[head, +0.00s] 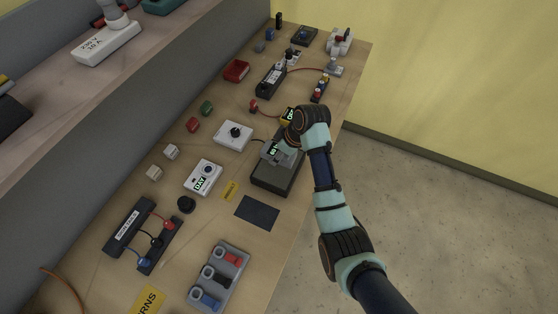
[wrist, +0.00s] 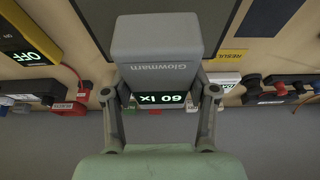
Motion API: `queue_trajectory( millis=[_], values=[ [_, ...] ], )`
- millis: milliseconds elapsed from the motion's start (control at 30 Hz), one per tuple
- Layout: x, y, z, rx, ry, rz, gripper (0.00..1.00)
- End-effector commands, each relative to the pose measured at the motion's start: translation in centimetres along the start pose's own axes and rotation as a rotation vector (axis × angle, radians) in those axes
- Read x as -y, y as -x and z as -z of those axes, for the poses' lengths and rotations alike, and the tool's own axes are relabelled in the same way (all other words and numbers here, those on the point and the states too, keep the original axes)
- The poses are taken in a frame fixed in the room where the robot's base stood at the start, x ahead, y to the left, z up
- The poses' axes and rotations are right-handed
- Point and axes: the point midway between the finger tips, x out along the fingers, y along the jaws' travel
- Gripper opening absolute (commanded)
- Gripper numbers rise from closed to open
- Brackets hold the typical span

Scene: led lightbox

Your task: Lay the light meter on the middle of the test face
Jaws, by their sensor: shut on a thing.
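The light meter (wrist: 157,60) is a grey block marked "Glowmarn", with a lit display that reads about 60 lx, upside down in the wrist view. My gripper (wrist: 160,100) is shut on it, with a finger at each side. In the head view my gripper (head: 285,143) and the meter (head: 272,152) are over the far part of a dark box (head: 272,182). The box's dark top, which looks like the test face (wrist: 92,25), shows behind the meter in the wrist view.
A dark flat pad (head: 257,213) and a yellow RESULT label (head: 230,190) lie nearer than the box. A white dial box (head: 233,135) and a white display box (head: 203,177) stand to its left. A yellow device (head: 289,115) is close behind. The bench's right edge is near the box.

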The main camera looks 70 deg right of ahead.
Motion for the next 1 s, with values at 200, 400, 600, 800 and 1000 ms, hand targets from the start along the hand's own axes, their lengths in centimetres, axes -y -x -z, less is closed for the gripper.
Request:
queue_trajectory(
  millis=[200, 400, 600, 800, 1000],
  values=[
    [0.0, -0.8, -0.3, -0.001, 0.0, 0.0, 0.14],
    [0.1, -4.0, -1.7, 0.001, -0.001, 0.002, 0.14],
    [0.0, -4.3, -1.8, -0.002, 0.0, -0.002, 0.14],
    [0.0, -4.7, -1.9, 0.0, 0.0, 0.0, 0.59],
    [0.0, -4.7, -1.9, 0.0, 0.0, 0.0, 0.83]
  ],
)
